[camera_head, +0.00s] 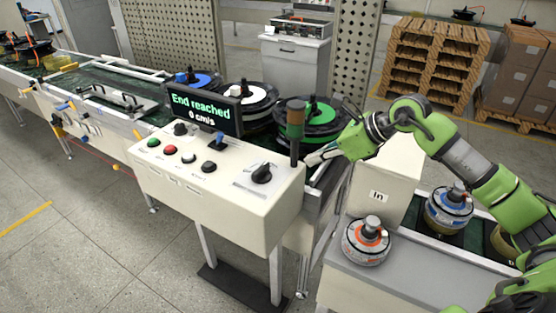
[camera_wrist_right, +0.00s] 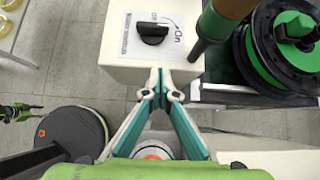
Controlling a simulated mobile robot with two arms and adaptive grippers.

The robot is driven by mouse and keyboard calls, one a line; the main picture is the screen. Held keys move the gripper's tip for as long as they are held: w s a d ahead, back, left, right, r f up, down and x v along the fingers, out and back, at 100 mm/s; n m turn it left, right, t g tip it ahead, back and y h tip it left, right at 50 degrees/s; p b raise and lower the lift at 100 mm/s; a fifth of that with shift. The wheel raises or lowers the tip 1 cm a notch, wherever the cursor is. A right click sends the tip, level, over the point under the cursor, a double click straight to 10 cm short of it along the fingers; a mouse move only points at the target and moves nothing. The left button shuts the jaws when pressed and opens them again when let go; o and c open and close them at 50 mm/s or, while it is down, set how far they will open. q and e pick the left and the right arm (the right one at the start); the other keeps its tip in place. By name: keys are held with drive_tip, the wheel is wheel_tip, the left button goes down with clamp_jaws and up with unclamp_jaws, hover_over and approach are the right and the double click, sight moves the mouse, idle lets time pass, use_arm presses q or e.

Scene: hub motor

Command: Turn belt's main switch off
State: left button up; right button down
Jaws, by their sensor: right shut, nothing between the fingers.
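The main switch, a black rotary knob (camera_head: 261,173), sits at the right end of the white control box's top (camera_head: 225,190). In the right wrist view the knob (camera_wrist_right: 152,33) lies roughly crosswise, with an "On" label to its right; the other label is too small to read. My right gripper (camera_head: 310,158) is shut and empty, just right of the box beside the signal post. In the right wrist view its fingertips (camera_wrist_right: 163,88) meet near the box's edge, apart from the knob. A small green and black gripper (camera_wrist_right: 18,112) at the left edge appears to be my left one.
A brown-topped signal post (camera_head: 295,125) stands close behind the knob. The screen (camera_head: 205,110) reads "End reached, 0 cm/s". Buttons, including a red one (camera_head: 170,150), lie left of the knob. A green-topped hub reel (camera_head: 310,115) is behind; an orange-marked motor (camera_head: 367,243) stands at right.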

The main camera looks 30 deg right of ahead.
drive_tip(key=shift+f, duration=0.1)
drive_tip(key=p, duration=0.3)
approach(268, 170)
wheel_tip(268, 170, down, 3)
drive_tip(key=shift+s+f, duration=0.2)
drive_tip(key=w+a+p, duration=0.2)
drive_tip(key=shift+w+f, duration=0.2)
drive_tip(key=shift+w, duration=0.2)
drive_tip(key=shift+w+a+f, duration=0.15)
drive_tip(key=shift+w+a, duration=0.05)
drive_tip(key=shift+w, duration=0.2)
